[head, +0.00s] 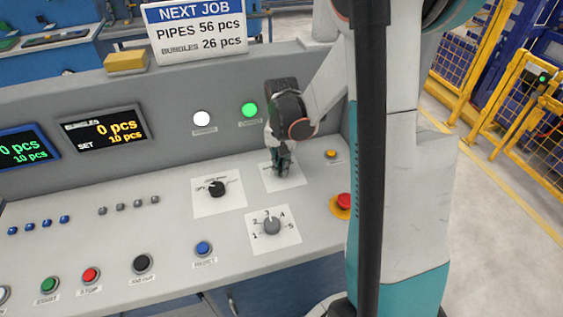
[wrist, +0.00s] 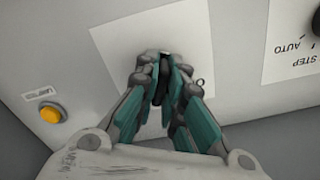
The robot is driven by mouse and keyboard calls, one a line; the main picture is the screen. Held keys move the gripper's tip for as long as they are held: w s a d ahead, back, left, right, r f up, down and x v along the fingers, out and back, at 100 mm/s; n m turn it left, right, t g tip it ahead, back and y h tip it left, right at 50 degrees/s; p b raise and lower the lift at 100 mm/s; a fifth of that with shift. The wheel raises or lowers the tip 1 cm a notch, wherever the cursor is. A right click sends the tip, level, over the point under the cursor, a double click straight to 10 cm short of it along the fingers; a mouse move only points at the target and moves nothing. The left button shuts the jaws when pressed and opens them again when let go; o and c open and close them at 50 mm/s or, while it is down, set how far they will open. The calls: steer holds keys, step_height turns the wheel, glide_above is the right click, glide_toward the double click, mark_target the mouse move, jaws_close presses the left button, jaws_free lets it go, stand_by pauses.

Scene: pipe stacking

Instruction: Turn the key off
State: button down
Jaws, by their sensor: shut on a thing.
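My gripper (head: 283,163) reaches down onto a white label plate (head: 296,178) on the sloped control panel. In the wrist view my gripper (wrist: 164,72) has its teal-padded fingers closed around a small dark key (wrist: 163,93) at the middle of the white plate (wrist: 120,40). The fingers hide most of the key and most of the plate's lettering; an "O" shows beside them. The key's turn angle cannot be told.
A black selector knob (head: 216,188) is left of the gripper and a grey numbered dial (head: 271,226) below it. A red emergency button (head: 343,202) and a yellow button (head: 331,154) are to the right. A green lamp (head: 250,110) is lit behind.

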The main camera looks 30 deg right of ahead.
stand_by(0.3)
steer(key=n, duration=0.3)
steer(key=shift+n, duration=0.3)
